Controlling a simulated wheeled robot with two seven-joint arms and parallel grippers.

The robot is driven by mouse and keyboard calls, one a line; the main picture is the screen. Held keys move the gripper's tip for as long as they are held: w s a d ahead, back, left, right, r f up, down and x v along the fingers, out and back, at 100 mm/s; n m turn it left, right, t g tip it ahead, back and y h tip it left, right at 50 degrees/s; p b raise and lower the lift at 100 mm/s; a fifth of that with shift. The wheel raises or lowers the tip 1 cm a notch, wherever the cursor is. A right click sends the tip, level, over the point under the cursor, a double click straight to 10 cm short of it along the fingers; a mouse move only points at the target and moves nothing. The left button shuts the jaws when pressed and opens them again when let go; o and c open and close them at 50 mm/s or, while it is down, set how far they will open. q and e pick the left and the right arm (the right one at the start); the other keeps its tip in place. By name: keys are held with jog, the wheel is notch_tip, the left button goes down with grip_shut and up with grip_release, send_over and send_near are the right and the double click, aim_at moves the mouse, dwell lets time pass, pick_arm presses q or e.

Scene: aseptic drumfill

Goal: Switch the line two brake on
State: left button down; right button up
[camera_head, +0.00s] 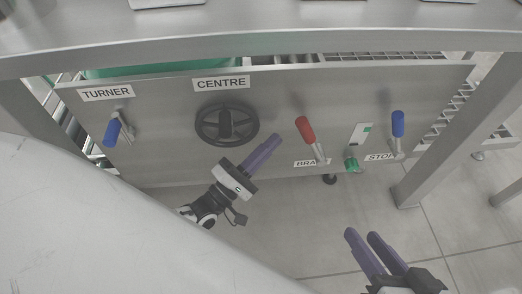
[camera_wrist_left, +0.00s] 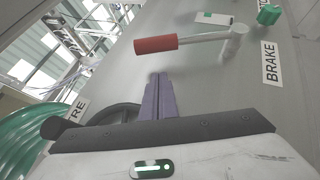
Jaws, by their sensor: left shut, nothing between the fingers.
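The brake lever has a red handle (camera_head: 305,129) on a metal arm and tilts up and to the left above the BRAKE label (camera_head: 306,162), which is partly covered in the head view. In the left wrist view the red handle (camera_wrist_left: 156,45) lies just beyond my fingertips, apart from them, with the full BRAKE label (camera_wrist_left: 269,63) to its right. My left gripper (camera_head: 275,141) is shut and empty, to the left of the red handle and below it. My right gripper (camera_head: 362,236) is open and empty, low in front of the panel.
The same panel (camera_head: 270,85) carries a blue TURNER lever (camera_head: 112,132), a black CENTRE handwheel (camera_head: 226,124), a green knob (camera_head: 351,164) and a blue STOP lever (camera_head: 398,123). A metal table edge (camera_head: 270,49) overhangs it. A table leg (camera_head: 440,135) stands at the right.

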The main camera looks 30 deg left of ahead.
aim_at(311, 139)
pick_arm(q)
jog(key=shift+w+d+r, duration=0.3)
jog(key=shift+d, duration=0.3)
jog(key=shift+w+d+r, duration=0.35)
jog(key=shift+d, duration=0.25)
jog(key=shift+w+d+r, duration=0.3)
jog(key=shift+d, duration=0.3)
pick_arm(e)
jog(key=shift+w+a, duration=0.1)
jog(key=shift+w, duration=0.45)
pick_arm(q)
jog(key=shift+r, duration=0.1)
pick_arm(e)
jog(key=shift+r, duration=0.15)
